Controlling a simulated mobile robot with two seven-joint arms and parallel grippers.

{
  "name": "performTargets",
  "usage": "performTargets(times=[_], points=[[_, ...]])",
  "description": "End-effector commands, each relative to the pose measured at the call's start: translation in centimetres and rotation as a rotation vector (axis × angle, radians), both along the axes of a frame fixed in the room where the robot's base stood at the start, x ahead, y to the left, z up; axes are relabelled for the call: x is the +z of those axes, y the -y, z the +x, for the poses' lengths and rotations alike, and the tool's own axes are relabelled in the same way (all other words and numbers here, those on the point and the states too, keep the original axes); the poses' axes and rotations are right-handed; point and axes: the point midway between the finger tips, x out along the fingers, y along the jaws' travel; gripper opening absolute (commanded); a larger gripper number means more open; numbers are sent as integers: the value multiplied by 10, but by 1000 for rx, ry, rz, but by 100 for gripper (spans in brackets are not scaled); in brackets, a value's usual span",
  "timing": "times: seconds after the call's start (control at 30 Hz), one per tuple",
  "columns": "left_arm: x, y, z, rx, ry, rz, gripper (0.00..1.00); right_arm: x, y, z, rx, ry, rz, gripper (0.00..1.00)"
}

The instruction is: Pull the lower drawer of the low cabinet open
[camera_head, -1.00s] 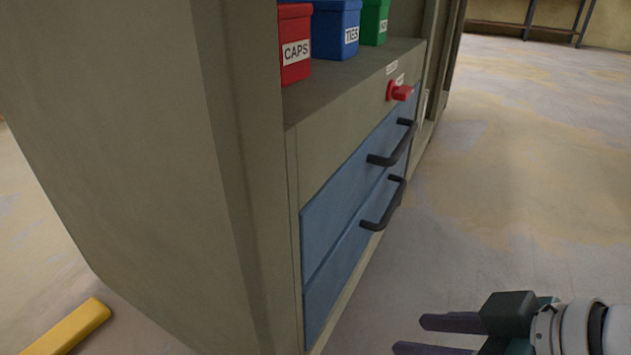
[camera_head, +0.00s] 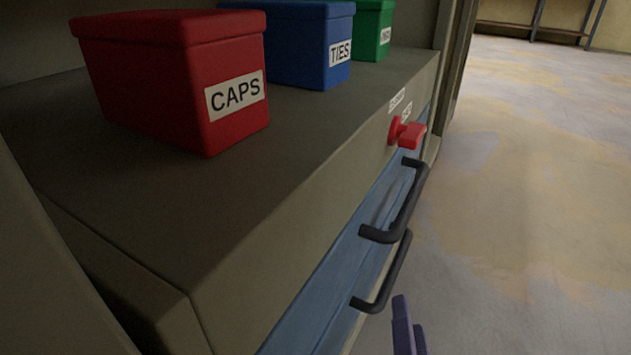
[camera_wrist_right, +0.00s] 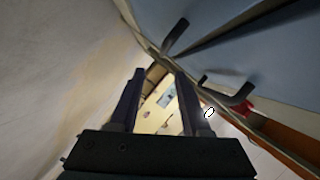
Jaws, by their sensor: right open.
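The low cabinet (camera_head: 240,275) has two blue drawers, one above the other, both flush with its front. The lower drawer's dark bar handle (camera_head: 384,275) is below the upper drawer's handle (camera_head: 402,210). My right gripper (camera_head: 408,332) is at the bottom of the head view, just right of and below the lower handle, apart from it; only its fingers show. In the right wrist view my open right gripper (camera_wrist_right: 158,80) has nothing between its fingers. A dark handle (camera_wrist_right: 175,38) lies ahead of it and another (camera_wrist_right: 238,95) to its right. My left gripper is out of view.
A red switch (camera_head: 406,132) sticks out above the upper drawer. On the cabinet top stand a red CAPS box (camera_head: 180,85), a blue TIES box (camera_head: 305,50) and a green box (camera_head: 372,30). The floor (camera_head: 530,220) to the right is clear.

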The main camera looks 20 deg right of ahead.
Motion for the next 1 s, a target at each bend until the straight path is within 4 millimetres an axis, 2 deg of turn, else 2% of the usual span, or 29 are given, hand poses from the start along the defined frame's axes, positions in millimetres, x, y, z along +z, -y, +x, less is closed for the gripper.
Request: performTargets(times=[0.17,0.5,0.7,0.93,1.0], points=[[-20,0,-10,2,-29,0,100,-8,12,22,-1,9,1,47],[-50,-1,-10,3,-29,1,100,-20,41,72,1,7,0,47],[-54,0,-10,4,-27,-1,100,-21,47,83,1,5,0,47],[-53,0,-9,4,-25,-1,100,-20,48,83,2,4,0,47],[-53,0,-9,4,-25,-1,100,-20,47,83,2,4,0,39]])
